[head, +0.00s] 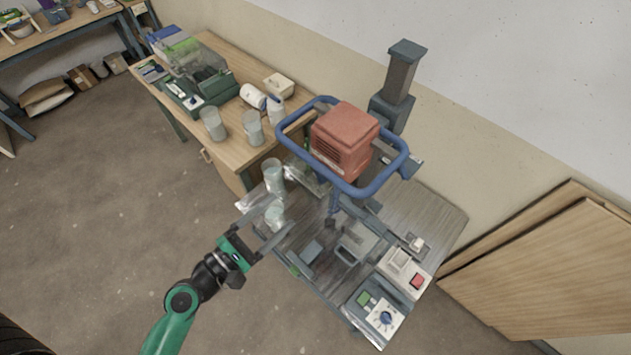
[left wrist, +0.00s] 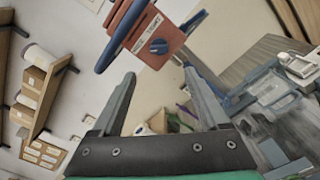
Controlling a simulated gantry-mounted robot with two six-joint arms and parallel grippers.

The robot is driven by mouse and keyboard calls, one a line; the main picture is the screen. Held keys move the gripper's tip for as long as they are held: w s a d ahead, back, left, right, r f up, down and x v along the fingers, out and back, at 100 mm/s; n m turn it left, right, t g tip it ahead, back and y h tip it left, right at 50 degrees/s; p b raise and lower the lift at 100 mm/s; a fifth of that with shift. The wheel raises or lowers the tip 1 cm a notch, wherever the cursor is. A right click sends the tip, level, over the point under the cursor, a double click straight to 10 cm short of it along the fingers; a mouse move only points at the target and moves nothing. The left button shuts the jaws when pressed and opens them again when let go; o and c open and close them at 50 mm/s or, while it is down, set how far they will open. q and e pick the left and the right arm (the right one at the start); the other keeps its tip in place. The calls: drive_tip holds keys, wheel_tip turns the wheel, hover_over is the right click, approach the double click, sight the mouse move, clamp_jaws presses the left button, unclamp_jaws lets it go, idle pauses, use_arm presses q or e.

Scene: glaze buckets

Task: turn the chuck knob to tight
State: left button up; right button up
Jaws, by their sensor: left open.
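A red motor head (head: 343,138) stands inside a blue ring handle on the mixer column. Its knob side is hidden in the head view. My left gripper (head: 266,219) is open and empty, lower left of the red head, near the clear cups. In the left wrist view its open fingers (left wrist: 159,72) point toward the knob, apart from it. My right gripper is not in view.
Clear cups (head: 274,178) stand close by the left gripper. A control box with a blue dial (head: 385,318) and a box with a red switch (head: 417,281) are at the bench's front right. The blue ring handle (head: 396,176) surrounds the red head. Wooden boards (head: 560,265) lean at right.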

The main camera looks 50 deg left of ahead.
sight(317, 178)
use_arm(q)
drive_tip(key=w+p, duration=0.1)
drive_tip(key=w, duration=0.2)
drive_tip(key=w+p, duration=0.1)
drive_tip(key=w, duration=0.3)
drive_tip(key=w+a+p, duration=0.1)
drive_tip(key=w, duration=0.3)
drive_tip(key=shift+r+p, duration=0.15)
drive_tip(key=shift+p, duration=0.25)
drive_tip(key=shift+w, duration=0.35)
clamp_jaws()
